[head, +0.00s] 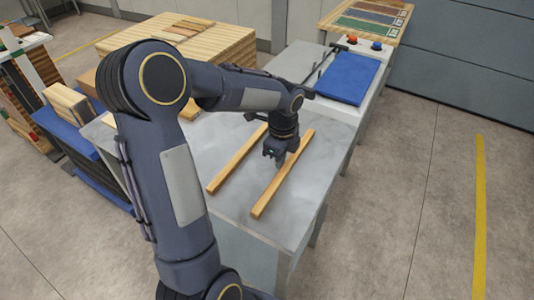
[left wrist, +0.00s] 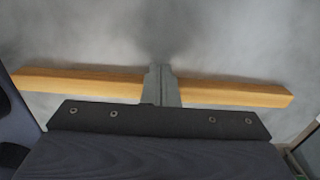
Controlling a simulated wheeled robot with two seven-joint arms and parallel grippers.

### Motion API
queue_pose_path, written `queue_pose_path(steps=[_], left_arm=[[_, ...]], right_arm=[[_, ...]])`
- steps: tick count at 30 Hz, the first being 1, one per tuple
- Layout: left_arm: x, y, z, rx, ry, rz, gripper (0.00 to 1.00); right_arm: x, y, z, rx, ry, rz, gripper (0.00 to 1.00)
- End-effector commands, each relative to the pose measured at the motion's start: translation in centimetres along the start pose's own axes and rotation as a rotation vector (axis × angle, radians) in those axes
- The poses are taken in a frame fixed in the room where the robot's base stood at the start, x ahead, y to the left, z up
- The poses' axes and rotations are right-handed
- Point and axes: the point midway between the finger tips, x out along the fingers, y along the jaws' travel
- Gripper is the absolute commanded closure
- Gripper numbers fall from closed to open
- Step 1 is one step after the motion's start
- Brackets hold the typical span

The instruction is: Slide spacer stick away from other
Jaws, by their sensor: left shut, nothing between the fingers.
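Two light wooden spacer sticks lie roughly parallel on a grey metal table, with a gap between them. The left stick (head: 236,160) is partly hidden at its far end by my left arm. The right stick (head: 272,192) runs along the table's right side. My left gripper (head: 274,163) points down at the gap, close beside the right stick; its fingers are shut and empty. In the left wrist view the shut fingers (left wrist: 160,72) cross in front of the middle of one stick (left wrist: 233,93). I cannot tell whether they touch it. My right gripper is not in view.
The grey tabletop (head: 231,203) is otherwise bare around the sticks. Beyond it stands a white station with a blue pad (head: 347,78) and red and blue knobs. Stacked wood (head: 190,38) stands behind, at the upper left. Open floor lies to the right.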

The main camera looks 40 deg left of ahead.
Motion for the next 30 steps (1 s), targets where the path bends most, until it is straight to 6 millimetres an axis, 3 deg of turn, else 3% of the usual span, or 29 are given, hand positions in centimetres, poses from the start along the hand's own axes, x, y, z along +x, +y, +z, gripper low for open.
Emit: queue_pose_path(steps=[14, 24, 30], left_arm=[[-0.5, 0.0, -0.4, -0.002, -0.001, -0.001, 1.00], [-5.9, -0.1, -0.5, -0.001, 0.000, -0.005, 1.00], [-7.6, 0.0, -0.4, -0.001, -0.001, -0.001, 1.00]], right_arm=[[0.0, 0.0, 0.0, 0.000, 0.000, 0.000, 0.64], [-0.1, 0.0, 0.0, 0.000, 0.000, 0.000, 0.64], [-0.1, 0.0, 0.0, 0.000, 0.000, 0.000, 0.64]])
